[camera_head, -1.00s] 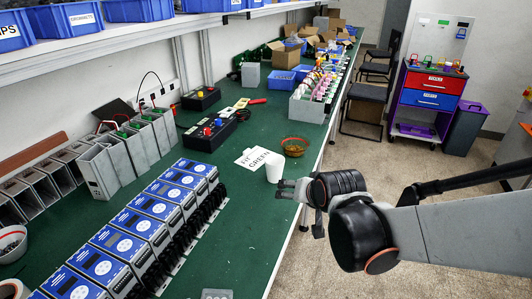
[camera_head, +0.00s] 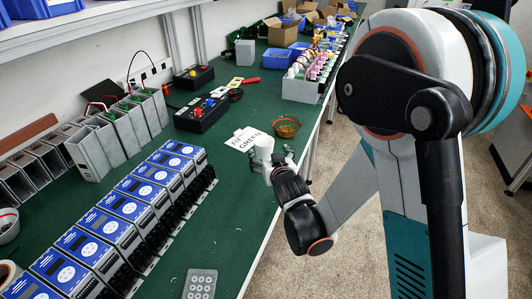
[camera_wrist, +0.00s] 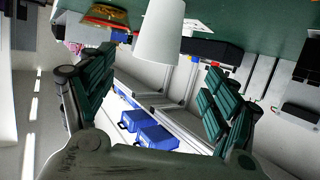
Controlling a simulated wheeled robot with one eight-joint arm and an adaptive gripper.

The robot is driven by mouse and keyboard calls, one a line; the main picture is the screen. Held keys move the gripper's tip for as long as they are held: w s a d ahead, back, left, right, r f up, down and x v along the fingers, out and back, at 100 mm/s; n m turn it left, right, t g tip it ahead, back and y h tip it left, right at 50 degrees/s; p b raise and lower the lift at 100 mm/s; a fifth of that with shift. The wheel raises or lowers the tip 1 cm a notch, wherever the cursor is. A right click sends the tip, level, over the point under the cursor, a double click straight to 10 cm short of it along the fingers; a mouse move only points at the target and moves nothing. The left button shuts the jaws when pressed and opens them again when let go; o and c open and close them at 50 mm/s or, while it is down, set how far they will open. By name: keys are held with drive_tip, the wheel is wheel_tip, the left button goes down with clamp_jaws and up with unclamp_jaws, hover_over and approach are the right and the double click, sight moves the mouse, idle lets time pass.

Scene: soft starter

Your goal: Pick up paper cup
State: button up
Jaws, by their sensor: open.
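The white paper cup (camera_head: 264,147) stands upright on the green table, near its right edge and beside a white sign. My gripper (camera_head: 273,163) is at the cup, with its fingers near the cup's sides and hiding its lower part in the head view. In the wrist view the cup (camera_wrist: 160,33) shows at the top, between the spread green-padded fingers of my gripper (camera_wrist: 158,66). The gripper is open, with gaps between the cup and both fingers in that view.
The paper sign (camera_head: 245,138) lies to the left. A row of blue-faced devices (camera_head: 131,187) fills the table's left side. A grey keypad (camera_head: 200,284) lies at the front. Bare table lies between devices and cup.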

sight(265, 149)
drive_tip(key=b+x, duration=0.1)
drive_tip(key=x, duration=0.4)
drive_tip(key=shift+f, duration=0.1)
drive_tip(key=shift+r+b+x, duration=0.2)
drive_tip(key=shift+b+x, duration=0.45)
drive_tip(key=shift+x, duration=0.75)
drive_tip(key=shift+r+b+x, duration=0.15)
drive_tip(key=shift+b+x, duration=0.45)
drive_tip(key=shift+x, duration=0.75)
drive_tip(key=shift+w+d, duration=0.15)
drive_tip(key=shift+d, duration=0.05)
drive_tip(key=c, duration=1.1)
